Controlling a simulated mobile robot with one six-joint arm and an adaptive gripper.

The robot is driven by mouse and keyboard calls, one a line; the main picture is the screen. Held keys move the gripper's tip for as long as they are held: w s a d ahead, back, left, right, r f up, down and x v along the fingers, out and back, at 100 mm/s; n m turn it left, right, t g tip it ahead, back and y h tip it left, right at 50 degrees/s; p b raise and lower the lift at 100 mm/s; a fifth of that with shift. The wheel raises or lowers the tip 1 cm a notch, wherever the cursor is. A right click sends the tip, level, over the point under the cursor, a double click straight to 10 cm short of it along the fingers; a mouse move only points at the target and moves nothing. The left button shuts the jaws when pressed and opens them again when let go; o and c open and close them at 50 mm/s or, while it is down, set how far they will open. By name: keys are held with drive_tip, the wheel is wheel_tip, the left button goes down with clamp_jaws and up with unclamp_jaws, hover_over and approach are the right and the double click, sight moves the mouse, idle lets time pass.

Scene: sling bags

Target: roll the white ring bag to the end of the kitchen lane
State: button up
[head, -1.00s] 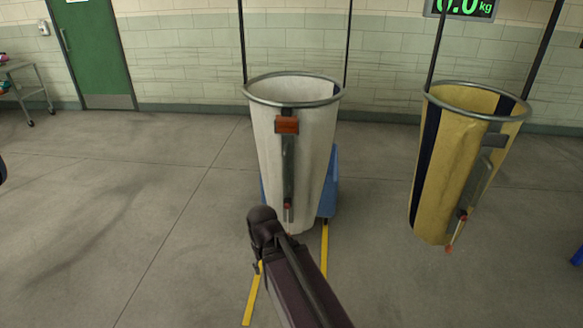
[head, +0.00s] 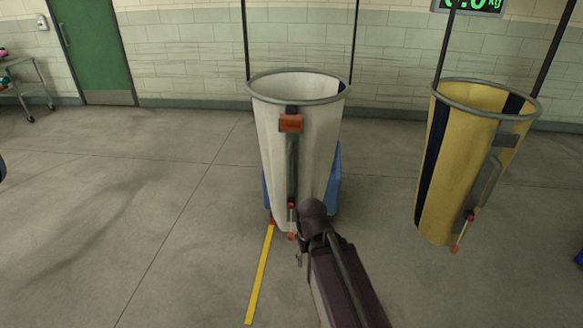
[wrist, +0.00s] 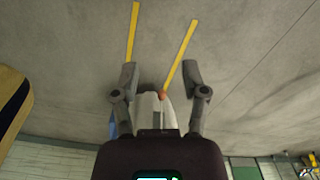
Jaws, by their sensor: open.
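The white ring bag (head: 270,125) hangs upright from a grey metal ring on dark straps. A grey bar (head: 292,160) with an orange block (head: 291,123) at its top runs down its front to a small red-tipped piece (head: 291,236). My gripper (head: 300,248) is in front of the bag's lower end, overlapping it in the head view. In the wrist view my gripper (wrist: 159,76) is open, and the white bag (wrist: 152,105) shows between and behind its fingers. I cannot tell whether they touch the bag.
A yellow bag (head: 450,150) with dark stripes hangs to the right. Something blue (head: 333,180) stands behind the white bag. A yellow floor line (head: 260,275) lies in front. A trolley (head: 25,90) and green door (head: 90,50) are at the back left.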

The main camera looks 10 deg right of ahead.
drive_tip(key=shift+o, duration=0.6)
drive_tip(key=shift+d, duration=0.15)
drive_tip(key=n+t+h+b, duration=0.5)
drive_tip(key=n+t+h, duration=0.75)
drive_tip(key=n, duration=1.35)
approach(288, 168)
drive_tip(key=a+g+h, duration=0.2)
drive_tip(key=a, duration=0.1)
drive_tip(key=shift+s+f+t, duration=0.2)
drive_tip(key=shift+s+t, duration=0.05)
drive_tip(key=shift+s, duration=0.1)
drive_tip(key=shift+w+d, duration=0.1)
drive_tip(key=shift+d, duration=0.05)
drive_tip(key=shift+x, duration=6.75)
